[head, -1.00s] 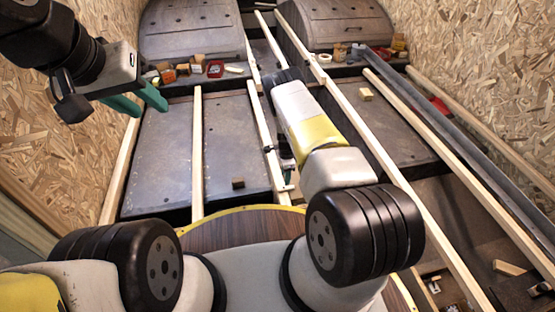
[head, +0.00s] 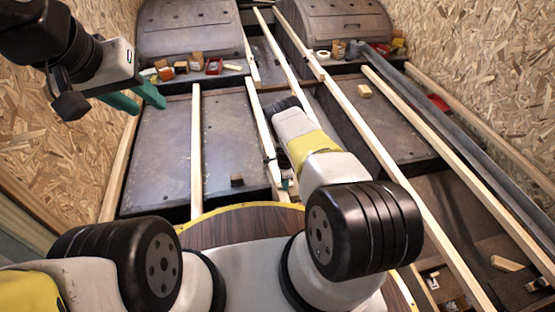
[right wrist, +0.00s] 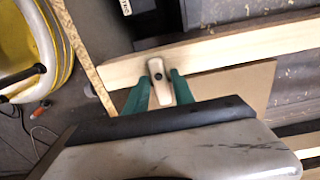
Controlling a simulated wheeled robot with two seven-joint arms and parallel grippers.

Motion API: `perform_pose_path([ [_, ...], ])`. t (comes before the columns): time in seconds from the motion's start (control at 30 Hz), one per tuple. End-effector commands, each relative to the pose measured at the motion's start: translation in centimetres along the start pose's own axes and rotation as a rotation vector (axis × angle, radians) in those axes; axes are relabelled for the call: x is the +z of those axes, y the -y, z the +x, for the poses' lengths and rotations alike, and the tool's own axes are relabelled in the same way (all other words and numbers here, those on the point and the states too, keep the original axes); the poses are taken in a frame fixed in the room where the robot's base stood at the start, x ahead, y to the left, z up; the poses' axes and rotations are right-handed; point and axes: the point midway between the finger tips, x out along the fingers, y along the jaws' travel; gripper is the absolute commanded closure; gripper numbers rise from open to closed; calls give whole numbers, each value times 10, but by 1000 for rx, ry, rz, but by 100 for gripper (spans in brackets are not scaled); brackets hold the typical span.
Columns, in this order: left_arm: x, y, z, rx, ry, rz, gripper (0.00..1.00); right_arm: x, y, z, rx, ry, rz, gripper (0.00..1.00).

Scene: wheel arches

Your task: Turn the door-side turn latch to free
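A pale wooden turn latch (right wrist: 160,80) with a dark pivot screw sits on a wooden batten (right wrist: 225,50) in the right wrist view. It stands roughly crosswise to the batten, slightly tilted. My right gripper (right wrist: 161,77) has one green finger on each side of the latch, close to it; I cannot tell whether both touch it. In the head view the right gripper is mostly hidden by my forearm, with a bit of green (head: 286,184) showing. My left gripper (head: 137,100) is open and empty, raised at the left by the chipboard wall.
Long wooden battens (head: 196,150) run away over dark panels (head: 150,150). Small boxes, a red bin (head: 214,66) and a tape roll (head: 323,56) stand by the wheel arches (head: 190,30). Chipboard walls (head: 490,80) close both sides.

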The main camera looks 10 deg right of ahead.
Motion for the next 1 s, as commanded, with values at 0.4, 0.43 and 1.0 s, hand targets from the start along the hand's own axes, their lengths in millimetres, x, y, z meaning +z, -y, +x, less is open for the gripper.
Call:
perform_pose_path([
  [0.4, 0, 0, 0, 0, 0, 0, 64, 0, 0, 0, 0, 0, -9, 100],
  [0.43, 0, 0, 0, 0, 0, 0, 64, 0, 0, 0, 0, 0, -14, 100],
  [1.0, 0, 0, 0, 0, 0, 0, 64, 0, 3, -1, 0, 1, -382, 100],
])
